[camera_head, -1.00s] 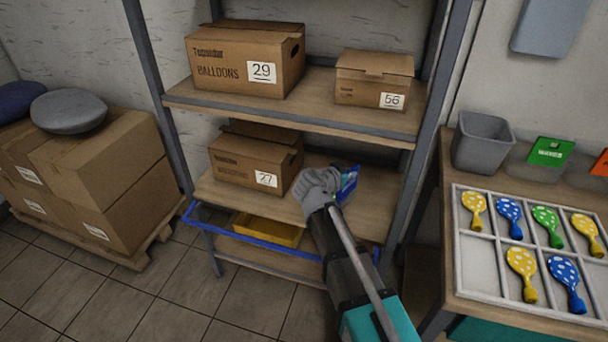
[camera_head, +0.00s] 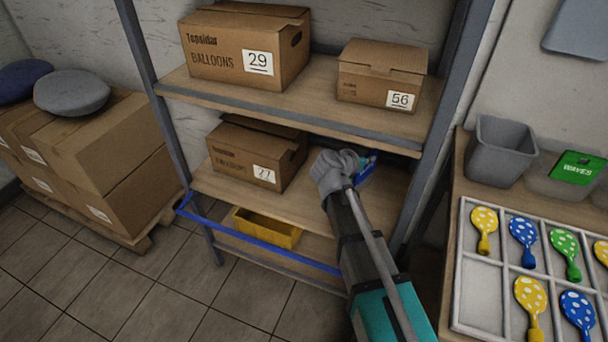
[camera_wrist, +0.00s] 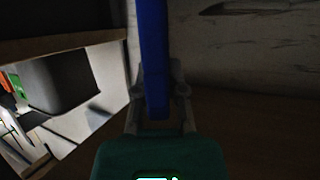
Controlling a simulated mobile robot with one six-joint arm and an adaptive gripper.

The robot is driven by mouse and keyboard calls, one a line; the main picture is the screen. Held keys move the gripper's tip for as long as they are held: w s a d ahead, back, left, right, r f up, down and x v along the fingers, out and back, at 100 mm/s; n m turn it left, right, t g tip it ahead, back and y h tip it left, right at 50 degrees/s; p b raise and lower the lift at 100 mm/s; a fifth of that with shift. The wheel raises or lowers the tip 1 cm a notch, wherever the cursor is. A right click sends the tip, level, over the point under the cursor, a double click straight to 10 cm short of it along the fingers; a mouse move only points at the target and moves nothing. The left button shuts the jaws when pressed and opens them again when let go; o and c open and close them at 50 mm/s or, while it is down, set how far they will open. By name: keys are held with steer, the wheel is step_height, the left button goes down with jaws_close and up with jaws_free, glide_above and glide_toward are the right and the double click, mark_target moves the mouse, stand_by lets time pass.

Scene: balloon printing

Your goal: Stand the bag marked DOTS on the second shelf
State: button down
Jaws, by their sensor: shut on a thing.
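My gripper (camera_head: 340,165) reaches over the second shelf (camera_head: 300,205), the board with the box marked 27. It is shut on a blue bag (camera_head: 367,170), mostly hidden behind my gripper in the head view. In the wrist view the bag (camera_wrist: 154,60) shows as a narrow blue edge, roughly upright, between the fingers (camera_wrist: 158,108). Its marking cannot be read. The bag is to the right of the box marked 27 (camera_head: 245,160) and below the upper shelf board. Whether it touches the second shelf cannot be told.
Boxes marked 29 (camera_head: 225,60) and 56 (camera_head: 375,88) stand on the upper shelf. A rack post (camera_head: 450,110) is close on the right. A blue bar (camera_head: 255,240) runs along the front, near a yellow tray (camera_head: 268,228). A table with spotted balloons stands right.

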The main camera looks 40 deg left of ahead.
mark_target(363, 180)
step_height(363, 180, down, 6)
steer(key=b, duration=0.6)
steer(key=shift+f, duration=0.1)
stand_by(0.5)
steer(key=shift+f+b, duration=1.85)
steer(key=shift+b, duration=0.15)
steer(key=shift+f, duration=0.15)
steer(key=c, duration=0.7)
jaws_free()
steer(key=shift+s+r, duration=0.1)
steer(key=shift+r, duration=0.15)
steer(key=p+v, duration=0.4)
steer(key=v, duration=0.7)
steer(key=shift+s+p, duration=0.3)
steer(key=shift+s, duration=0.1)
